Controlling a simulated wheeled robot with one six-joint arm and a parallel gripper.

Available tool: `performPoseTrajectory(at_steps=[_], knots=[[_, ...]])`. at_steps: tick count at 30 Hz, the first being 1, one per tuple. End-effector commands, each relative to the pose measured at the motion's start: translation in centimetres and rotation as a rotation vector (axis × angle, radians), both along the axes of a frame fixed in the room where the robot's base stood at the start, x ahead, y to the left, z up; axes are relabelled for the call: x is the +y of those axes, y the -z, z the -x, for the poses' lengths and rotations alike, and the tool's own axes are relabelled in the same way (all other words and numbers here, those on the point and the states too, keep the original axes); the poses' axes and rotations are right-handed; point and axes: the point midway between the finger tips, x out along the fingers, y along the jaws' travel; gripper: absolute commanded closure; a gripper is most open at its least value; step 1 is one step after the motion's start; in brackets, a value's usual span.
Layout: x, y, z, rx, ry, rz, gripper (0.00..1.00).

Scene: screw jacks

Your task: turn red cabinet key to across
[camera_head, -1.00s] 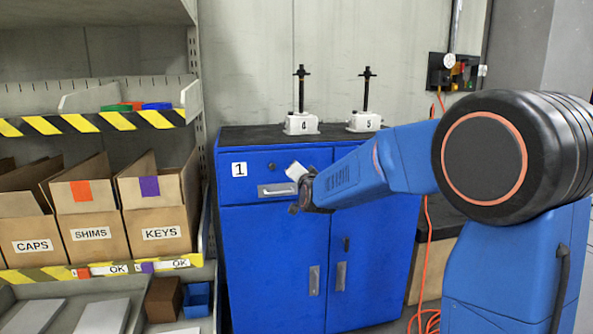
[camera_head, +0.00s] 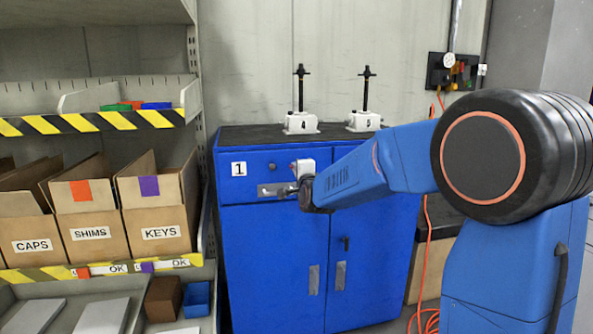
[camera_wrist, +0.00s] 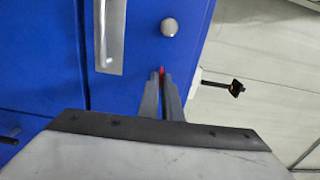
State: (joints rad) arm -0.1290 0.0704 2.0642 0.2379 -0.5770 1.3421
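The blue cabinet (camera_head: 265,255) stands ahead, with a drawer marked 1 (camera_head: 238,169) at its top left. The red key (camera_wrist: 162,70) shows as a small red spot between my fingertips in the wrist view, against the blue front. A trace of red also shows beside my gripper in the head view. My gripper (camera_wrist: 162,76) has its two grey fingers close together with the red piece between the tips; it appears shut on it. The fingers hide most of the key, so its exact angle is hard to read.
A round knob or lock (camera_wrist: 168,27) and the drawer handle (camera_wrist: 110,36) are close to my fingers. Two screw jacks (camera_head: 301,122) (camera_head: 364,120) stand on top. Shelving with boxes (camera_head: 160,205) is at left.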

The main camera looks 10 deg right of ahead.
Motion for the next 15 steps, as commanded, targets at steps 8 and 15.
performPoseTrajectory(at_steps=[8, 15], knots=[[-0.07, 0.12, 0.0, 0.002, 0.001, -0.043, 1.0], [-0.07, 0.13, 0.0, 0.002, 0.001, -0.045, 1.0]])
